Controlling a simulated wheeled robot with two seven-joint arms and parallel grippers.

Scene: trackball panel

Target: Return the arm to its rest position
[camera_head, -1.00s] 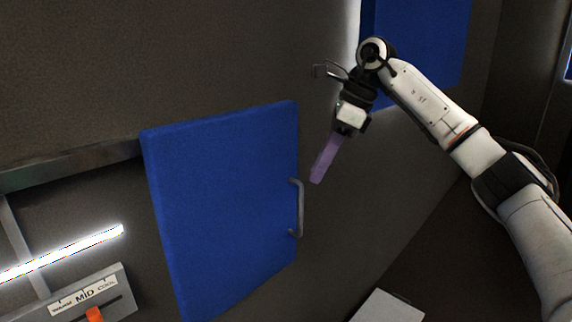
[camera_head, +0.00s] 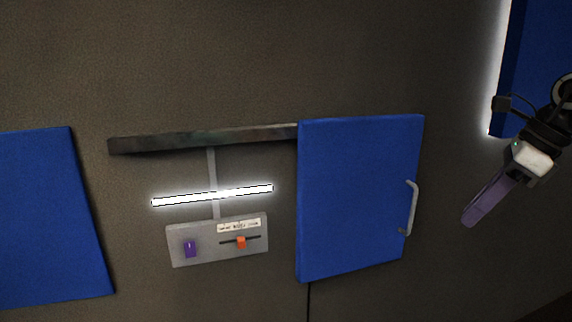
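My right gripper (camera_head: 484,204) is at the right edge of the head view, its purple fingers pointing down and left. It is apart from the blue door and its handle, with nothing seen between the fingers. The fingers look like one piece from this side, so whether they are open or shut does not show. Most of my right arm is outside the picture. My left gripper is not in view.
A blue door (camera_head: 358,200) with a grey handle (camera_head: 412,208) is on the wall. Left of it are a lit white bar (camera_head: 213,195) and a grey control box (camera_head: 217,240) with an orange slider (camera_head: 241,242) and a purple switch (camera_head: 190,248). Another blue panel (camera_head: 50,220) is at far left.

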